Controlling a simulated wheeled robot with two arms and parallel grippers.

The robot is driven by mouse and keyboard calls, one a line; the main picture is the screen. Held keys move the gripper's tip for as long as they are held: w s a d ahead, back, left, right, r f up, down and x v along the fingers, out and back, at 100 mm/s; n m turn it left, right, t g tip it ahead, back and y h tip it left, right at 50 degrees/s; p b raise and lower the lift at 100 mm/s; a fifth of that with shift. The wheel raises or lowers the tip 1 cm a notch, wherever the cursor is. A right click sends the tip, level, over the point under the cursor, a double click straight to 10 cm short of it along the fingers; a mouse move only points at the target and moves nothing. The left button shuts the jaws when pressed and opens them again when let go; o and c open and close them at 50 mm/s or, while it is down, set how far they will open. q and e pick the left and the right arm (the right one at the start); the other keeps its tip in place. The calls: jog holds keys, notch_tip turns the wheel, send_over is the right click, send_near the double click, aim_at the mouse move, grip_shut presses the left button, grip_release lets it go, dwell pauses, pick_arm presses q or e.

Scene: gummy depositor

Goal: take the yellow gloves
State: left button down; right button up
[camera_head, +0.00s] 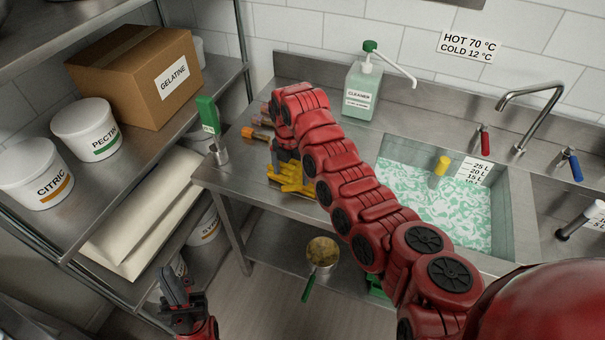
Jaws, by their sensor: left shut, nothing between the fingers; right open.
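The yellow gloves (291,183) lie on the steel counter left of the sink, partly covered by my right arm and gripper. My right gripper (284,163) points down right at the gloves, its jaws open. Its fingertips are mostly hidden, so I cannot tell whether they touch the gloves. My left gripper (176,290) is low at the bottom left, shut and empty, well away from the gloves and in front of the shelf.
Behind the gloves lie brushes with an orange-ended handle (256,134). A green-handled tool (208,117) stands in a holder at the counter's left edge. A cleaner bottle (362,92) stands behind my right arm. The sink (507,205) holds foamy water. A shelf (150,160) stands left.

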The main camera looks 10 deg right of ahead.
aim_at(291, 187)
jog(key=shift+f, duration=0.25)
jog(key=p, duration=0.1)
jog(key=f, duration=0.1)
jog(key=p, duration=0.1)
jog(key=shift+s+a+f+p, duration=0.25)
jog(key=shift+s+f+p, duration=0.1)
notch_tip(291, 187, down, 2)
jog(key=shift+s+f+p, duration=0.1)
jog(key=shift+f+p, duration=0.1)
jog(key=shift+p, duration=0.1)
jog(key=shift+f, duration=0.35)
jog(key=c, duration=1.2)
